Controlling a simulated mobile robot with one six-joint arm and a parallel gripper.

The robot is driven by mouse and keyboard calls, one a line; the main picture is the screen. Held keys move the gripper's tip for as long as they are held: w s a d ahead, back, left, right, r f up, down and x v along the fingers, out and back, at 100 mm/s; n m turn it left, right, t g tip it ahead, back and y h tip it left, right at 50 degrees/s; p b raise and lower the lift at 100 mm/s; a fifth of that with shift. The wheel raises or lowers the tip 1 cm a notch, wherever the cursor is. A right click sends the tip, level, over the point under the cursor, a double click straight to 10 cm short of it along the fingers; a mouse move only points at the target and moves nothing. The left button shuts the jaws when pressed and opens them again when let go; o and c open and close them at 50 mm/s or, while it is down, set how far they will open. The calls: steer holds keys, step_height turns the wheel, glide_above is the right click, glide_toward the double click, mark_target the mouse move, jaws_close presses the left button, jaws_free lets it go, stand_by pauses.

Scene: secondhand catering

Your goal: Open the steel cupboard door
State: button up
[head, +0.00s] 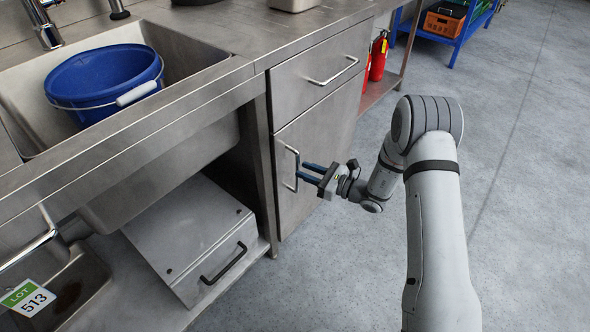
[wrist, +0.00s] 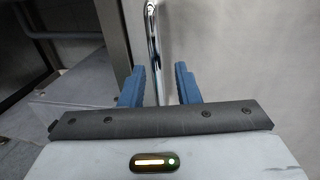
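The steel cupboard door (head: 325,150) is below a drawer and looks shut. Its upright bar handle (head: 291,168) is on the door's left side. My gripper (head: 308,174) is level with the handle, its two blue fingers pointing at it. In the wrist view the chrome handle (wrist: 153,50) stands upright between the two spread fingertips (wrist: 160,80), nearer the left one. The fingers are open and not closed on the handle. I cannot tell whether the left finger touches it.
A drawer (head: 320,75) with its own handle sits above the door. To the left are a sink with a blue bucket (head: 105,82) and a steel box (head: 190,235) on the lower shelf. A fire extinguisher (head: 378,57) stands behind. The floor (head: 530,200) at right is clear.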

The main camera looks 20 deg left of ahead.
mark_target(298, 167)
steer(key=shift+w+a+b, duration=0.15)
steer(key=shift+w+a, duration=0.05)
steer(key=shift+a, duration=0.7)
steer(key=shift+w+a+b, duration=0.15)
steer(key=shift+a, duration=0.7)
steer(key=c, duration=0.6)
steer(key=shift+d, duration=0.1)
jaws_close()
steer(key=shift+w+r, duration=0.1)
